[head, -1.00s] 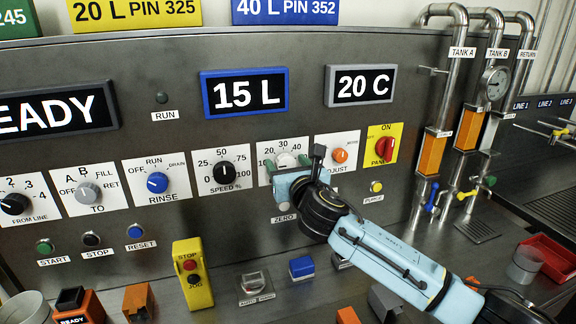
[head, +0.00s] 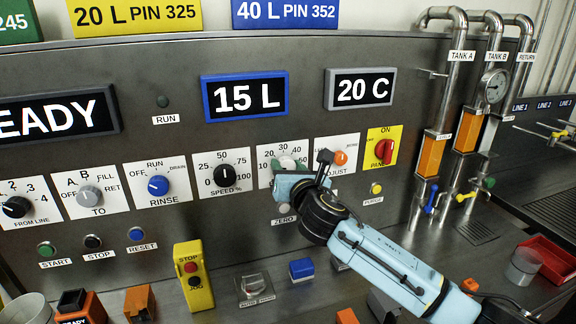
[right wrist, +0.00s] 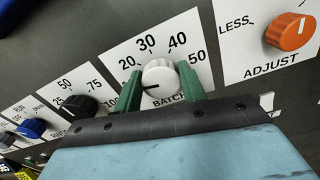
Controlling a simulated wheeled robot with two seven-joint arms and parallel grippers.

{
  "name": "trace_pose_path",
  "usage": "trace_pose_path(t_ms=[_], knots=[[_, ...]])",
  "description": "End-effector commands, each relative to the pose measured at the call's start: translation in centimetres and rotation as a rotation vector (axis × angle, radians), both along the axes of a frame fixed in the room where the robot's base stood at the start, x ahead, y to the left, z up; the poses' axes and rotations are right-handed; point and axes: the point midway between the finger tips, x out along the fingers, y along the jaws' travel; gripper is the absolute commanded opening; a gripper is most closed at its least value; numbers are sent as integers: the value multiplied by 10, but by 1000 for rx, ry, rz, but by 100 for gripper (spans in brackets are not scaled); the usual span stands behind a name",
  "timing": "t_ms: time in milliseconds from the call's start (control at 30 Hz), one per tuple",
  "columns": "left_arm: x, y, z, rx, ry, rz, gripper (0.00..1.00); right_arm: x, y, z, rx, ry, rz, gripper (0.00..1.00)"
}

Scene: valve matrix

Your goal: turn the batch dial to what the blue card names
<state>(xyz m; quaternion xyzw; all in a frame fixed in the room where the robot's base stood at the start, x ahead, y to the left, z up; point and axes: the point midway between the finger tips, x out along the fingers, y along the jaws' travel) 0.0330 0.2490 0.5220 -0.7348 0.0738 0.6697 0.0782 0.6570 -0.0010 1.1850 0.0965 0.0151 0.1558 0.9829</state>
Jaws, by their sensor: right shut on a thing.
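The batch dial (head: 288,162) is a white knob on a white plate. In the right wrist view the batch dial (right wrist: 160,76) has its dark pointer line toward the left, below the 20 mark. My right gripper (head: 286,166) is shut on it. Its two green fingers (right wrist: 160,88) sit on either side of the knob. The gripper body hides the plate's lower part. The blue card (head: 287,12) at the top reads 40 L PIN 352. The blue-framed display (head: 245,95) reads 15 L. My left gripper is not in view.
The black speed knob (head: 226,176) is left of the batch dial, and the orange adjust knob (right wrist: 290,31) is right of it. A yellow card (head: 137,14) reads 20 L PIN 325. A red panel switch (head: 384,151) is farther right. Several buttons and boxes are below.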

Motion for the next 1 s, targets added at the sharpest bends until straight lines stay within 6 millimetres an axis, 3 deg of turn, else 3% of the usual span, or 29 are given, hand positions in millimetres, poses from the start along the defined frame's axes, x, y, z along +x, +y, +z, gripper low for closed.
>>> trace_pose_path(t_ms=[1000], knots=[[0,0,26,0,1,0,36,0,-2,-5,914,302,-2,18]])
